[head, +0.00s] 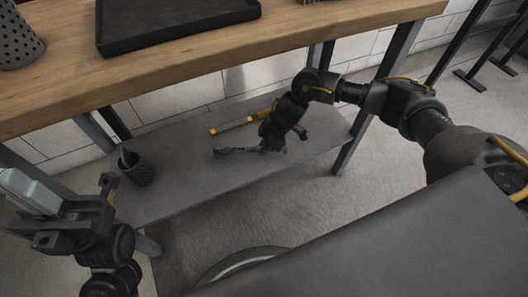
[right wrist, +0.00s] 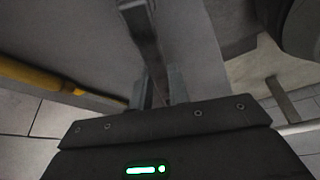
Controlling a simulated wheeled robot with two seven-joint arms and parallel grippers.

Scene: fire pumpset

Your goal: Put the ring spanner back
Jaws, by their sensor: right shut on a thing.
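The ring spanner (head: 236,150) is a grey metal bar just above or on the lower grey shelf; I cannot tell whether it touches it. My right gripper (head: 271,147) is shut on its right part, and its other end points left. In the right wrist view the spanner (right wrist: 146,30) runs up from between the fingertips (right wrist: 162,88). The ring at its end is too small to make out. My left gripper (head: 76,218) is at the lower left, away from the spanner; its jaw opening is unclear.
A yellow-and-black tool (head: 236,125) lies on the lower shelf (head: 190,190) behind the spanner. A dark cup (head: 136,170) with something in it stands at the shelf's left. The wooden worktop (head: 200,62) overhangs, with a black tray (head: 180,22) and a perforated holder (head: 16,42).

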